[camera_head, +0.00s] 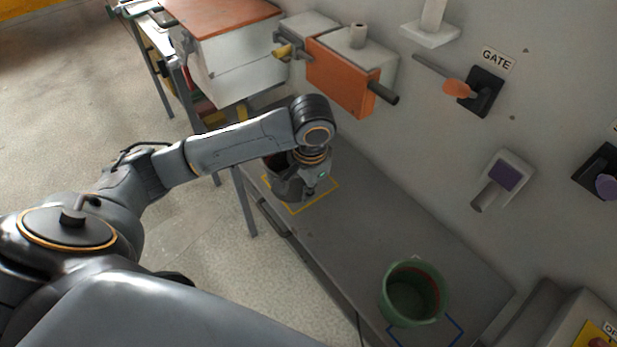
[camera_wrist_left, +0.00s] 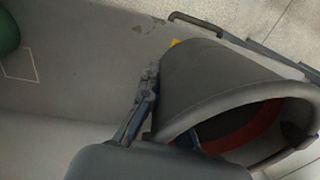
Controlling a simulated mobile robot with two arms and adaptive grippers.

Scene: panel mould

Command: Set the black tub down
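The black tub (camera_head: 286,188) is upright at the yellow outlined square (camera_head: 327,192) on the grey bench, partly hidden by my left arm. In the left wrist view the tub (camera_wrist_left: 225,85) is large, with a red inside. My left gripper (camera_head: 312,188) is at its rim, with one finger along the outer wall and one inside the mouth. It looks shut on the tub wall (camera_wrist_left: 160,112). A little yellow shows by the tub's base; whether the base touches the bench is unclear. My right gripper is not in view.
A green tub (camera_head: 412,293) stands on the bench (camera_head: 370,230) near a blue outline (camera_head: 455,330). An orange and grey wall unit (camera_head: 342,78) juts out above the bench's far end. A GATE lever (camera_head: 457,88) and purple-faced fittings (camera_head: 505,177) are on the wall. The bench middle is clear.

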